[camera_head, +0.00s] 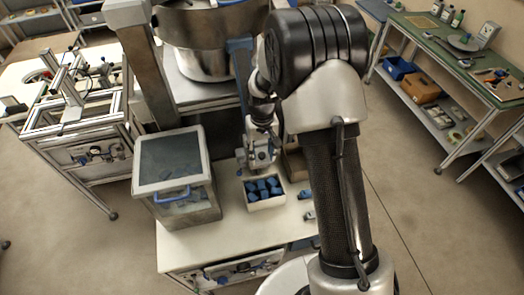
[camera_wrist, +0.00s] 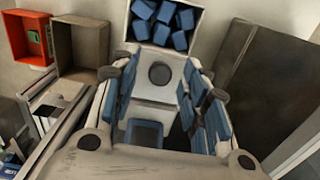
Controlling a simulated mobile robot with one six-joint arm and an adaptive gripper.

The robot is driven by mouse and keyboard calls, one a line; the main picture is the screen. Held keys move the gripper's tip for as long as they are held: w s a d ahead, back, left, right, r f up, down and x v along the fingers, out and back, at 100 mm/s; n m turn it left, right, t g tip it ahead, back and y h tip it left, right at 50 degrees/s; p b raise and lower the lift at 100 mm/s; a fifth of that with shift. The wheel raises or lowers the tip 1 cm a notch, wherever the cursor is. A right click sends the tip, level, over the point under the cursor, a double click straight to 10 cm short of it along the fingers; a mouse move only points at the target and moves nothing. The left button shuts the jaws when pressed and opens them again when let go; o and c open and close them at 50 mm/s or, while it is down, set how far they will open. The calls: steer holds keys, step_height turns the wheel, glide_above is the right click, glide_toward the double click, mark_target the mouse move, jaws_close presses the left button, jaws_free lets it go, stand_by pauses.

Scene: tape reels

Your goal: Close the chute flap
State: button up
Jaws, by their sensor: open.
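My gripper (camera_head: 262,157) hangs beside the far edge of the white box of blue pieces, below the big metal drum. In the wrist view, my gripper (camera_wrist: 163,68) is open, with its blue-padded fingers spread left and right. Between them is a pale panel (camera_wrist: 157,90) with a dark round spot, and nearer the camera a blue square part (camera_wrist: 145,133). I cannot tell which of these is the chute flap, or whether a finger touches either. A blue upright strip (camera_head: 240,68) stands by the drum, partly hidden by my arm.
The white box (camera_head: 268,203) of blue pieces sits on a pale table (camera_head: 190,247). A clear-lidded bin (camera_head: 172,163) with a blue handle stands left of it. The metal drum (camera_head: 200,65) is behind. In the wrist view, a red-orange bin (camera_wrist: 16,52) is at upper left.

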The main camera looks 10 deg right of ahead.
steer(key=shift+c, duration=0.5)
jaws_close()
